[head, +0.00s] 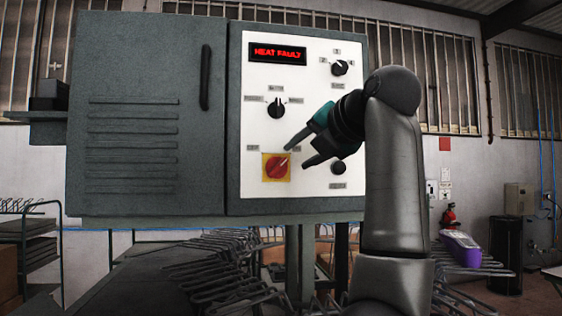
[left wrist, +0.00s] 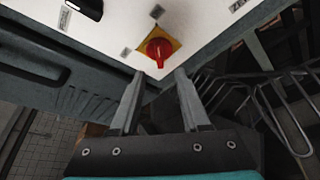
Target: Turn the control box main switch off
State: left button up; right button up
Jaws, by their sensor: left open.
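The control box (head: 150,120) is a grey cabinet with a white panel (head: 318,80) on its right side. The main switch (head: 276,167) is a red rotary knob on a yellow square plate, low on the panel; its handle appears tilted to the upper right, between two small labels. My left gripper (head: 296,157) is open and empty, with its fingers pointing at the panel just right of and above the switch. In the left wrist view the switch (left wrist: 158,50) shows just beyond and between the fingertips (left wrist: 160,74), with no contact visible. My right gripper is not in view.
A red display (head: 277,53) reads what looks like HEAT FAULT. Black selector knobs (head: 276,107) and (head: 340,67) and a round black button (head: 338,167) share the panel.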

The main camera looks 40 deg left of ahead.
aim_at(280, 166)
pick_arm(q)
jog(key=p+x, duration=0.2)
jog(key=x, duration=0.6)
jog(key=shift+w+a+f, duration=0.1)
jog(key=shift+a, duration=0.3)
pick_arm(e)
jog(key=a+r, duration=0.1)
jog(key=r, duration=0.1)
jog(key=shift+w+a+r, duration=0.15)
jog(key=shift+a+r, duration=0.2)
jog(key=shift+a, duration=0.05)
pick_arm(q)
jog(key=shift+c, duration=0.7)
grip_shut()
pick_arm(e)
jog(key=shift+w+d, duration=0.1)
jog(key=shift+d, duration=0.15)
